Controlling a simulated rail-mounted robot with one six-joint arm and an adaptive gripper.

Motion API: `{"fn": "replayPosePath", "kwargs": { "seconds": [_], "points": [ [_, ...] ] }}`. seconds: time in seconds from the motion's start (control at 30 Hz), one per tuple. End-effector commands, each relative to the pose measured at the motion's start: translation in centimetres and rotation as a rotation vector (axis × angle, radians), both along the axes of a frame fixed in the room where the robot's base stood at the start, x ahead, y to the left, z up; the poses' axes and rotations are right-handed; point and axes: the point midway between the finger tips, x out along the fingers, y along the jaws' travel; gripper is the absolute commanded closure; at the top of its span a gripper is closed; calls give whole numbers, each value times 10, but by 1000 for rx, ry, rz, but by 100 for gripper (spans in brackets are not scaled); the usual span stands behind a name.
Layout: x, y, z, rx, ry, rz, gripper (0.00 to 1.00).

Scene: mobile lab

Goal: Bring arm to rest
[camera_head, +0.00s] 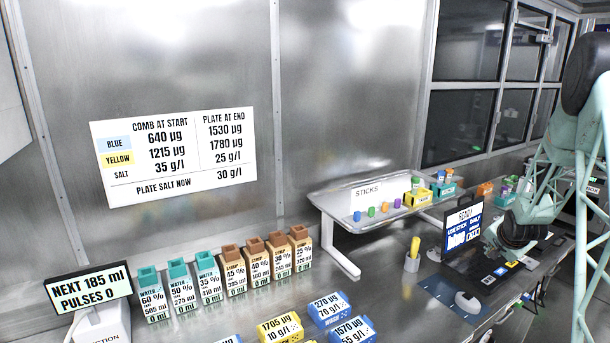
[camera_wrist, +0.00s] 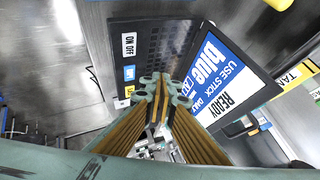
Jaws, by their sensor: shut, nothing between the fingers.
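My arm is at the right of the head view, folded down with its teal lattice links beside the screen. My gripper (camera_wrist: 157,82) shows in the wrist view with its orange-and-teal fingers together and nothing between them. The fingertips point toward the dark panel and screen (camera_wrist: 225,80) that reads "READY, USE STICK, blue". In the head view this screen (camera_head: 463,232) stands on the bench just left of my wrist. I cannot tell the exact gap between fingers and screen.
Several bottles with teal or brown caps (camera_head: 208,281) line the bench. Blue and yellow labelled boxes (camera_head: 281,328) lie in front. A sticks rack (camera_head: 338,213) stands behind.

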Motion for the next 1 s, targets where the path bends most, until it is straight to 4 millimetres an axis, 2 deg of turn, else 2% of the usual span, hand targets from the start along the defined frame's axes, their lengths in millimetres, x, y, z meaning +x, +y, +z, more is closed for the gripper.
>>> {"fn": "replayPosePath", "kwargs": {
  "seconds": [0.03,0.47,1.0],
  "points": [
    [-1,8,11,-7,5,10,100],
    [-23,73,83,-53,77,99,100],
    [-70,157,163,-102,158,216,100]
  ]
}}
